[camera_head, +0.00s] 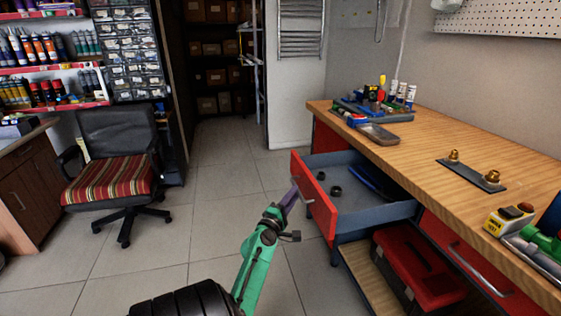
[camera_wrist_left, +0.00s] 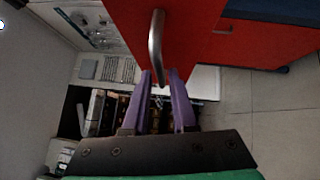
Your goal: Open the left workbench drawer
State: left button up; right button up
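The left workbench drawer (camera_head: 350,206) is pulled well out of the workbench (camera_head: 424,166), with its inside showing. It has a red front (camera_head: 318,205), which also fills the upper part of the left wrist view (camera_wrist_left: 190,30). My left gripper (camera_head: 291,197) is at the outer face of that front. In the left wrist view, the curved metal handle (camera_wrist_left: 156,45) reaches down between the two purple fingertips (camera_wrist_left: 160,74). The fingers stand apart and look open around the handle's end. My right gripper is in neither view.
Dark rings (camera_head: 336,191) and a blue item (camera_head: 372,183) lie in the drawer. A red toolbox (camera_head: 418,265) stands on the shelf below, beside another closed red drawer (camera_head: 466,262). A striped office chair (camera_head: 110,183) stands at left. The tiled floor (camera_head: 215,180) between is clear.

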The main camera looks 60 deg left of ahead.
pick_arm(q)
jog(key=b+v, duration=0.3)
jog(key=v, duration=0.8)
jog(key=shift+s+b, duration=0.3)
jog(key=shift+b, duration=0.05)
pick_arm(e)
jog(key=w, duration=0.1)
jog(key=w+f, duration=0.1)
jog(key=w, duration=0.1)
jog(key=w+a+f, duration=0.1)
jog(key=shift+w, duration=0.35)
pick_arm(q)
jog(key=shift+d, duration=0.1)
